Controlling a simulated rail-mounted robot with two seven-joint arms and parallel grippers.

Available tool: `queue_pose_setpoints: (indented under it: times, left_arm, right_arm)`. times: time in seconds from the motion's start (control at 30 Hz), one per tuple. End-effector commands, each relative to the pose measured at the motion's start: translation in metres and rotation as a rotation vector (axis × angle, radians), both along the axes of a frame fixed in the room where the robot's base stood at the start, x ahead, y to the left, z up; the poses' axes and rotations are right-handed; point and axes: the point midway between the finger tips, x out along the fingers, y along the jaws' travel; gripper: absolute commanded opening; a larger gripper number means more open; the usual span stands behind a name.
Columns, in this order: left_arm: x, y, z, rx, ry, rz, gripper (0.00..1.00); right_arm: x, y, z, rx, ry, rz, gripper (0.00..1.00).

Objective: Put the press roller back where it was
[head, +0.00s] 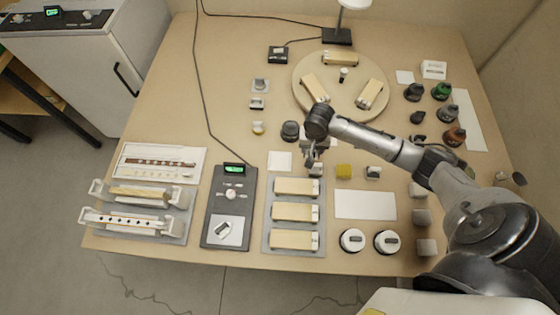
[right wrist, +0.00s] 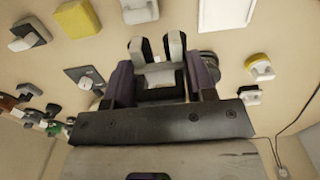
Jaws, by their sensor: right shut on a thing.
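My right gripper (head: 312,152) hangs over the bench just behind the row of wooden-topped blocks. It is shut on a small pale and black piece (right wrist: 160,72), apparently the press roller, which shows between the dark fingers in the right wrist view. The fingers and the picture's small size hide much of its shape. A grey block (head: 316,170) sits close below the gripper in the head view, and also shows at the top of the right wrist view (right wrist: 140,10). I cannot tell the gap between them. My left gripper is not in view.
A yellow block (head: 344,171) and a small grey piece (head: 373,173) stand to the right. A white square (head: 280,161) and a dark round piece (head: 290,130) lie to the left. Behind is a round board (head: 318,108) with wooden blocks.

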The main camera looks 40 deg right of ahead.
Motion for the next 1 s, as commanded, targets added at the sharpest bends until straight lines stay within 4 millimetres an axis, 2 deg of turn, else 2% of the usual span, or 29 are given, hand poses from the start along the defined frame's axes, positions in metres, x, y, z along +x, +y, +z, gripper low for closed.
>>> queue_pose_setpoints:
  times: [0.17, 0.4, 0.6, 0.8, 1.0]
  left_arm:
    - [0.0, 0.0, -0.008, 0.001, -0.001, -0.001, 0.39]
    - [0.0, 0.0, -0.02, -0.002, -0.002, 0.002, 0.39]
    - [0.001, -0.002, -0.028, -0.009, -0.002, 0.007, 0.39]
    - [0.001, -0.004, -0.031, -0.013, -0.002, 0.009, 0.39]
    - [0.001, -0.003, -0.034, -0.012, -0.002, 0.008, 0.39]
  right_arm:
    - [0.015, 0.01, -0.02, 0.005, -0.002, -0.01, 0.16]
    - [0.056, 0.04, -0.049, 0.003, -0.003, -0.01, 0.16]
    - [0.079, 0.058, -0.068, 0.002, -0.001, -0.009, 0.16]
    - [0.089, 0.065, -0.074, 0.001, -0.001, -0.008, 0.16]
    - [0.089, 0.066, -0.083, 0.001, 0.001, -0.009, 0.16]
